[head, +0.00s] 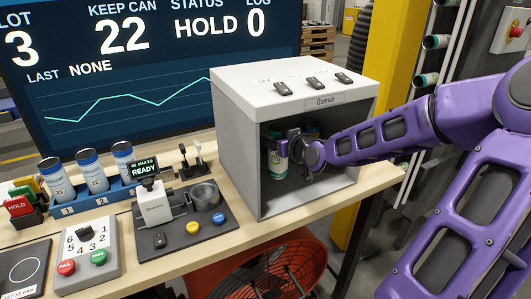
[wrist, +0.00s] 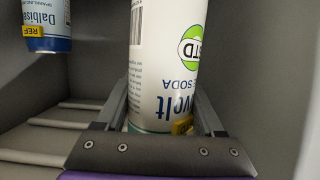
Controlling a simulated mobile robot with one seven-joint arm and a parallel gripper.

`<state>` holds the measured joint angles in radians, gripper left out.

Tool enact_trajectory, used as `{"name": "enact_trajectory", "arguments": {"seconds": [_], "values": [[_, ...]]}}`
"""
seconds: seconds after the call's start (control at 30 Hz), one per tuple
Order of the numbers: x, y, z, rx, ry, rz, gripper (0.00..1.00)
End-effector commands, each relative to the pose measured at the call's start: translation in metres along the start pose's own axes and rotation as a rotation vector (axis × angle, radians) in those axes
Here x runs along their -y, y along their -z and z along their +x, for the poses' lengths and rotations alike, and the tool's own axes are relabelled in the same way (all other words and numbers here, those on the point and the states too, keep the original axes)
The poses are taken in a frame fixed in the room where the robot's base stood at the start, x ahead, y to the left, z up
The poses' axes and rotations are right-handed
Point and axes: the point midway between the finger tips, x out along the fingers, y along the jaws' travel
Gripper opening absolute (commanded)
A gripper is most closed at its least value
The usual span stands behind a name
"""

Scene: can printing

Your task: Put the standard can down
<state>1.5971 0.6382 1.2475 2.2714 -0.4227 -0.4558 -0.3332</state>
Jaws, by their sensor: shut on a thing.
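The standard can (wrist: 165,65) is white with a green oval STD mark and a teal band, and fills the middle of the wrist view. My gripper (wrist: 163,108) has one finger on each side of it and is shut on it. In the head view my gripper (head: 291,148) is inside the open grey booth (head: 238,160), and the can (head: 277,164) shows at its left, partly covered. A reference can (wrist: 47,22) with a blue band and a yellow REF tag is at the upper left of the wrist view, apart from the held can. Contact beneath the held can is hidden.
The booth has a white top and side walls close around my gripper. Pale bars (wrist: 55,124) lie at lower left in the wrist view.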

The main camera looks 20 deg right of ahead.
Motion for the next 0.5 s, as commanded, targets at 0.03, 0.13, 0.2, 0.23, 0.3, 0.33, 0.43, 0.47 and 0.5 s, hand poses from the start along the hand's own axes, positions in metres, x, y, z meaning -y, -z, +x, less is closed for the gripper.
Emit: {"name": "enact_trajectory", "arguments": {"seconds": [0.03, 0.13, 0.2, 0.23, 0.3, 0.33, 0.43, 0.47, 0.5], "values": [[0.002, 0.002, 0.012, -0.002, 0.003, -0.001, 0.19], [0.002, 0.009, 0.032, -0.002, 0.004, 0.0, 0.19], [0.002, 0.013, 0.044, -0.002, 0.003, 0.0, 0.19], [0.002, 0.014, 0.049, -0.002, 0.003, 0.0, 0.19], [0.0, -0.004, 0.05, 0.003, 0.002, 0.006, 0.19], [0.0, -0.008, 0.051, 0.002, 0.001, 0.005, 0.19], [0.0, -0.015, 0.053, 0.001, 0.001, 0.003, 0.19], [0.0, -0.016, 0.054, 0.001, 0.002, 0.002, 0.19], [0.001, -0.02, 0.054, 0.001, 0.002, 0.003, 0.19]]}}
